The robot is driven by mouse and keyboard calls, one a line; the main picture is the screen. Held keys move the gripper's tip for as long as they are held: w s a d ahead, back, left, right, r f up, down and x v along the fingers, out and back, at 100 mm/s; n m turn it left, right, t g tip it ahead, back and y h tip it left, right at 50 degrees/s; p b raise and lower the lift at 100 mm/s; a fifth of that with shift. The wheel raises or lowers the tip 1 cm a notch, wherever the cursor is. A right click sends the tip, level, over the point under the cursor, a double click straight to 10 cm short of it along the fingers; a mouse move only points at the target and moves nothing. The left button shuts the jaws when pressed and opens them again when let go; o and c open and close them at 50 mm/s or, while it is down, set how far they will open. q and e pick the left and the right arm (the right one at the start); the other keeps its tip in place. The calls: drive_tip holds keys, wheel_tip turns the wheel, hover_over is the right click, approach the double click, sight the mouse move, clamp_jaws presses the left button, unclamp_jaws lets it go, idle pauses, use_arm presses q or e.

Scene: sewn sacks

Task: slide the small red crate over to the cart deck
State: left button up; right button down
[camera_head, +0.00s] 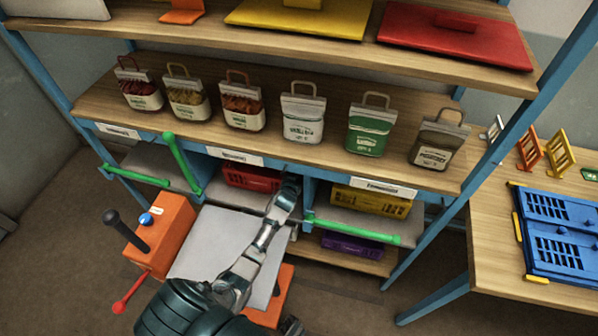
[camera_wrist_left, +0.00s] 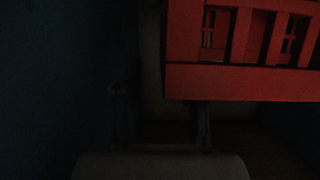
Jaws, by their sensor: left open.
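The small red crate (camera_head: 252,178) sits in the middle bay under the lower wooden shelf, partly hidden by the shelf edge. In the left wrist view its slotted red wall (camera_wrist_left: 235,80) fills the upper right. The grey cart deck (camera_head: 205,250) lies in front of that bay, partly covered by my left arm. My left arm reaches over the deck to the bay's right side; its fingers are hidden in the head view. In the dark left wrist view my left gripper (camera_wrist_left: 158,118) is open, its right finger near the crate's lower edge. I cannot tell whether they touch.
The cart has an orange box (camera_head: 165,232) with a dark handle and a red lever (camera_head: 130,292). Green bars (camera_head: 180,163) (camera_head: 352,230) flank the middle bay. Yellow (camera_head: 370,200) and purple (camera_head: 352,246) crates sit at right. Several sacks line the shelf above.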

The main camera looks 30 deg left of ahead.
use_arm(q)
drive_tip(key=shift+w+a+f, duration=0.25)
drive_tip(key=shift+w+a, duration=0.05)
drive_tip(key=shift+w, duration=0.15)
drive_tip(key=shift+a+f, duration=0.15)
drive_tip(key=shift+a, duration=0.25)
drive_tip(key=shift+d, duration=0.2)
clamp_jaws()
drive_tip(key=shift+d, duration=0.2)
drive_tip(key=shift+a, duration=0.1)
